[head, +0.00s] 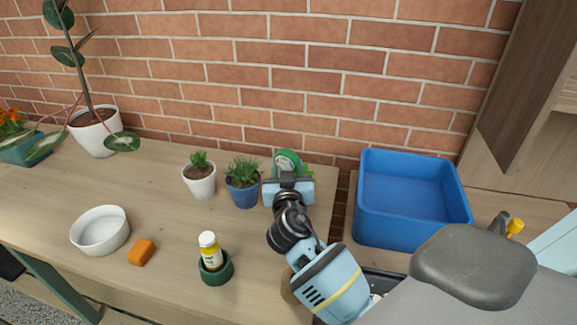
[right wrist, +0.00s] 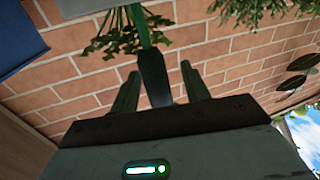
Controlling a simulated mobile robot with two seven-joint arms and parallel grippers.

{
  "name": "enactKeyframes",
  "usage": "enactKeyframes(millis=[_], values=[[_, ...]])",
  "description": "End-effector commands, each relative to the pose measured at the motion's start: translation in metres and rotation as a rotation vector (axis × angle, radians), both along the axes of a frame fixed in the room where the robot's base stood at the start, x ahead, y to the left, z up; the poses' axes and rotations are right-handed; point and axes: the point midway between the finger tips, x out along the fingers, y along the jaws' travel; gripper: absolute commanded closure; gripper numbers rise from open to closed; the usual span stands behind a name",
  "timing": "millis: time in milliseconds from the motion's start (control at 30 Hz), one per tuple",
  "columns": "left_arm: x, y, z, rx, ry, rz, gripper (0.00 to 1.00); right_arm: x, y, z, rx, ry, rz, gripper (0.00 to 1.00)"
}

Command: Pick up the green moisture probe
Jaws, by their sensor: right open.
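My right gripper (head: 287,172) reaches over the back edge of the table, to the right of the blue-potted plant. A green rounded thing (head: 287,158) shows just beyond it, partly hidden by the gripper. In the right wrist view the two fingers (right wrist: 160,82) stand apart. A slim piece, green at its upper end (right wrist: 138,22) and dark lower down, runs between them; it looks like the moisture probe, but I cannot tell for sure. The fingers do not clearly touch it. My left gripper is not in view.
A plant in a blue pot (head: 243,196) stands close left of my gripper, with a white-potted plant (head: 200,186) beyond. A white bowl (head: 100,245), orange block (head: 141,252) and blue bin (head: 410,225) stand apart.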

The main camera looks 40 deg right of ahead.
Motion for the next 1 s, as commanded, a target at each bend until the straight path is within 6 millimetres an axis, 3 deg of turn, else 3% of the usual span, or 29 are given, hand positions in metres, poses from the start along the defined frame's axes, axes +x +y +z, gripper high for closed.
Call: enactKeyframes(millis=[233,600,1000], values=[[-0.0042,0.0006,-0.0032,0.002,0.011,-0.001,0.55,0.0008,-0.0008,-0.0011,0.001,0.001,0.000,0.54],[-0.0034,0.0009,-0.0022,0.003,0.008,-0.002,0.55,0.0005,-0.0005,-0.0010,0.001,0.001,0.000,1.00],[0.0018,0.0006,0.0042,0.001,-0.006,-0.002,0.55,0.0020,-0.0020,0.0055,0.001,-0.002,0.001,1.00]])
